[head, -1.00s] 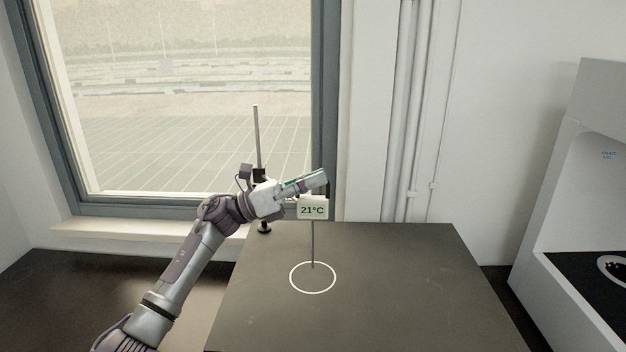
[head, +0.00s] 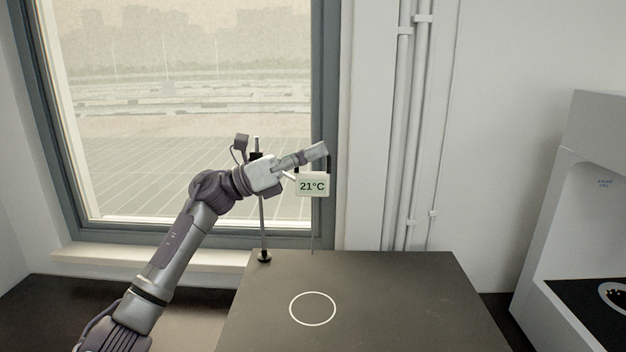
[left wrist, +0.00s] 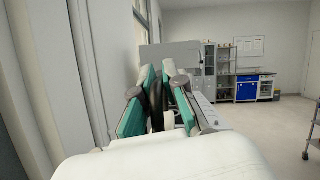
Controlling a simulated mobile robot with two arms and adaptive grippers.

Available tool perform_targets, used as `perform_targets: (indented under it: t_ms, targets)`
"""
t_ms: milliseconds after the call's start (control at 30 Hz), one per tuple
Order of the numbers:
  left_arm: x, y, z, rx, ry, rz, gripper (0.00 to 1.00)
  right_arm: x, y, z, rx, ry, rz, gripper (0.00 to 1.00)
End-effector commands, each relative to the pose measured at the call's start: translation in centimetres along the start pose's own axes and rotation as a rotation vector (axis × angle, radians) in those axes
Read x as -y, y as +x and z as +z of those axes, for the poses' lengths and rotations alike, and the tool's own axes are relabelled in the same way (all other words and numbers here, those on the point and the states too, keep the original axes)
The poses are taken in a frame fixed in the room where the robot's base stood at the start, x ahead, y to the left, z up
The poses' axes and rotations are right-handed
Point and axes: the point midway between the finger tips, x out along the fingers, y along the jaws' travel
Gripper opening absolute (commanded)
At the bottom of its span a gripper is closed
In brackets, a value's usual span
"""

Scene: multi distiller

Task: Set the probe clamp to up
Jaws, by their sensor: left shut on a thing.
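The probe clamp stands on a thin vertical rod (head: 262,215) with a small dark foot at the back left of the dark table. Its display box (head: 313,185) reads 21°C, and a thin probe (head: 313,238) hangs below it. The probe's tip is above the table, behind the white ring. My left gripper (head: 316,152) is beside the top of the box, shut on a dark part of the clamp (left wrist: 155,97), which shows between its fingers in the left wrist view. My arm partly hides the clamp's slider near the rod top. My right gripper is not in view.
A white ring (head: 312,309) is marked on the table (head: 400,290), with clear surface around it. A window is behind, pipes run up the wall, and a white machine (head: 580,230) stands at the right.

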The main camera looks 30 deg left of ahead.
Motion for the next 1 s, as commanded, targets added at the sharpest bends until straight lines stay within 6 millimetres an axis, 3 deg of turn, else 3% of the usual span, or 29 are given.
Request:
perform_targets:
  t_ms: [100,400,433,567,867,1000]
  targets:
    - [0.2,0.4,1.3,0.009,0.0,0.0,0.0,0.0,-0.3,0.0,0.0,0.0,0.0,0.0]
    - [0.3,0.4,1.6,0.014,0.002,0.002,0.0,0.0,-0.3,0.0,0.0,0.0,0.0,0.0]
    - [0.3,0.4,1.6,0.015,0.003,0.002,0.15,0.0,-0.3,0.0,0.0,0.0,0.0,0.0]
    - [0.2,0.4,1.4,0.011,0.001,0.001,0.35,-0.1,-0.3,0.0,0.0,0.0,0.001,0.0]
    - [0.2,0.2,1.1,0.005,-0.001,0.001,0.35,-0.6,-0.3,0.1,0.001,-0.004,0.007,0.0]
    - [0.1,-1.0,0.9,0.003,-0.002,0.003,0.35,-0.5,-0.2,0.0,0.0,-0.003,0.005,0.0]
